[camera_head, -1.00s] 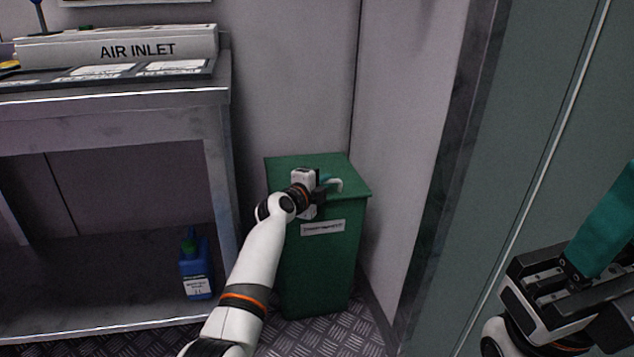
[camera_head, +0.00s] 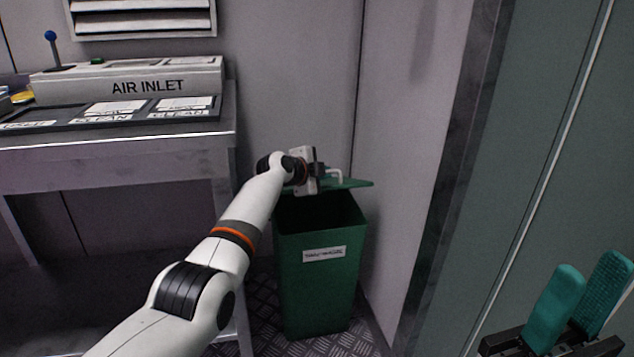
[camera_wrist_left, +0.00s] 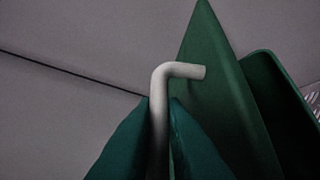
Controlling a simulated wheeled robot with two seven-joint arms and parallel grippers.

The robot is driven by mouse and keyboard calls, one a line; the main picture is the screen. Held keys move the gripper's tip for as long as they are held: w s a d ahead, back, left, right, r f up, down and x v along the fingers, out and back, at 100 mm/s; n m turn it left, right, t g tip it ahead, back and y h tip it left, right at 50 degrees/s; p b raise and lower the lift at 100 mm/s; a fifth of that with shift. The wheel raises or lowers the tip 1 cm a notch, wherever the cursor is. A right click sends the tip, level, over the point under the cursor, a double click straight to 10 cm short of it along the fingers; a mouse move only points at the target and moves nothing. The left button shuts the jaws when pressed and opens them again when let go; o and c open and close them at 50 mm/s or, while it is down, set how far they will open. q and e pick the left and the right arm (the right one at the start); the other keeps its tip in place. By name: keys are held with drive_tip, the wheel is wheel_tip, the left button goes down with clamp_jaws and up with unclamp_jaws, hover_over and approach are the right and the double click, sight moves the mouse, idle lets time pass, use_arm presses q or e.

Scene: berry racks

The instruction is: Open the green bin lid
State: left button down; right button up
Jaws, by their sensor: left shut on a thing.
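The green bin (camera_head: 318,285) stands on the floor in the corner, with a white label on its front and its dark inside showing. Its green lid (camera_head: 350,184) is tilted up at the back, partly hidden behind my left gripper. A white bent handle (camera_head: 337,173) sticks out from the lid. My left gripper (camera_head: 322,170) is shut on the handle. In the left wrist view the handle (camera_wrist_left: 182,71) stands between the teal fingertips, with the lid (camera_wrist_left: 222,85) raised beside the bin's rim. My right gripper (camera_head: 572,305) is at the lower right, its teal fingers apart, holding nothing visible.
A metal bench (camera_head: 120,150) with a box marked "AIR INLET" (camera_head: 150,83) stands left of the bin. A wall closes in behind and right of the bin. A grey-green door panel (camera_head: 540,150) fills the right side.

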use_arm(q)
drive_tip(key=shift+w+a+r, duration=0.35)
drive_tip(key=shift+r, duration=0.05)
drive_tip(key=shift+d+r+n+g, duration=0.1)
drive_tip(key=shift+r+n+g, duration=0.1)
drive_tip(key=shift+n+g, duration=0.1)
drive_tip(key=c, duration=1.9)
unclamp_jaws()
drive_tip(key=shift+o, duration=0.7)
drive_tip(key=shift+s+r, duration=0.1)
drive_tip(key=shift+r, duration=0.05)
